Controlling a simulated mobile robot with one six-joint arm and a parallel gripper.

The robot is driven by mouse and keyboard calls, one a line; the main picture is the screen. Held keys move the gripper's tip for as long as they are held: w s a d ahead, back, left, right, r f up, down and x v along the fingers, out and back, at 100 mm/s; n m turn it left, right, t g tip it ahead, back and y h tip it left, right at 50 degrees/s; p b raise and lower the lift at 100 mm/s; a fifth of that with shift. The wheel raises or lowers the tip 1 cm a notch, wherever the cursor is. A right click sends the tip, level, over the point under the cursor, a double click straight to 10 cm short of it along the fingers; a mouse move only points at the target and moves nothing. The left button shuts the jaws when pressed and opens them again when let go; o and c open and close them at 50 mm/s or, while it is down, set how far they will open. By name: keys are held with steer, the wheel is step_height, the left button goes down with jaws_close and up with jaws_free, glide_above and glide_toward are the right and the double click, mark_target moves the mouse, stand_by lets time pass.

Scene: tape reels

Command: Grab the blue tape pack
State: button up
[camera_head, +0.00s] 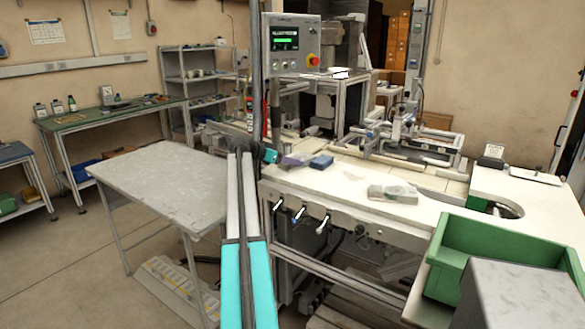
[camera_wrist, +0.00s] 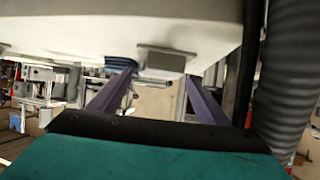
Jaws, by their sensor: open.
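The blue tape pack (camera_head: 321,162) lies on the white worktop, left of its middle, in the head view. My gripper (camera_head: 304,160) is just left of it, its purple-grey fingers pointing right toward it. In the wrist view, which looks upside down, the blue pack (camera_wrist: 119,63) shows at the tip of the left finger. The two fingers (camera_wrist: 159,78) are spread apart with nothing held between them. I cannot tell whether a finger touches the pack.
A grey pack (camera_head: 393,194) lies further right on the worktop (camera_head: 345,186); it shows between the fingers in the wrist view (camera_wrist: 166,60). A green bin (camera_head: 490,240) stands at the right front. Machine fixtures (camera_head: 410,145) stand behind. A grey table (camera_head: 165,175) is at left.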

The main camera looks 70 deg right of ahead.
mark_target(305, 158)
steer(key=shift+f, duration=0.1)
steer(key=shift+p+x, duration=0.65)
steer(key=shift+x, duration=1.95)
steer(key=shift+w, duration=0.2)
steer(key=shift+c, duration=0.3)
steer(key=c, duration=0.8)
